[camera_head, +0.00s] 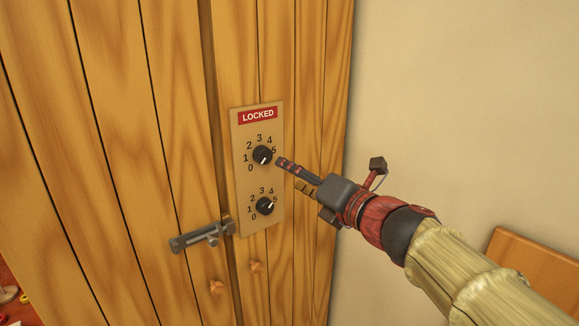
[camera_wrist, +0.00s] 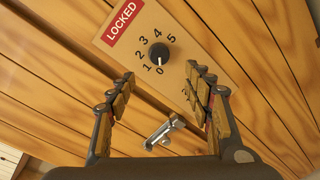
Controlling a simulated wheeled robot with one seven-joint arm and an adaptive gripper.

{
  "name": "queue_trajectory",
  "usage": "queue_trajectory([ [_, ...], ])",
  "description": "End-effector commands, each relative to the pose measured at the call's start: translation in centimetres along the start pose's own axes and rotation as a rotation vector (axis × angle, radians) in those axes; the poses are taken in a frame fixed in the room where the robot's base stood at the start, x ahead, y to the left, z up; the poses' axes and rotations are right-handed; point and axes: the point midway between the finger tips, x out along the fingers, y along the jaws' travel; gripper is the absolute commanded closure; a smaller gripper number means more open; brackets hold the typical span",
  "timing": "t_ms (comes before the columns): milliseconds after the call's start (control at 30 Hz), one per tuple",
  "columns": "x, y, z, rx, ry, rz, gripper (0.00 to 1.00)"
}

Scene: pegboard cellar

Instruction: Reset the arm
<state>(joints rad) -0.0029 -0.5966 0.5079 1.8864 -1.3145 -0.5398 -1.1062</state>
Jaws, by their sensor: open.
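My gripper (camera_head: 288,175) is open and empty in front of a lock panel on a wooden cabinet, close to the right of the upper knob (camera_head: 262,155). The panel (camera_head: 244,182) carries a red LOCKED sign (camera_head: 258,116) and two black knobs with dials numbered 0 to 5. The lower knob (camera_head: 264,206) sits below my gripper's fingers. In the wrist view the two fingers (camera_wrist: 160,90) are spread apart, and the upper knob (camera_wrist: 159,53) shows beyond and between their tips. The lower knob is hidden there.
A grey latch bolt (camera_head: 203,236) crosses the seam of the cabinet doors (camera_head: 110,130) at lower left of the panel. Two small wooden door knobs (camera_head: 216,287) are below it. A plain wall (camera_head: 460,90) stands right, with a wooden chair or board (camera_head: 530,262) at lower right.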

Motion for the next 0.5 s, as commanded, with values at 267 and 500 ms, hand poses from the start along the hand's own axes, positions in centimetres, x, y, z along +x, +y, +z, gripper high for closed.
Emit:
queue_trajectory([
  [267,-2.6,-9.8,3.0,0.59,-0.27,-0.281,0.49],
  [500,-13.3,-19.1,-0.4,1.367,-0.694,-0.585,0.49],
])
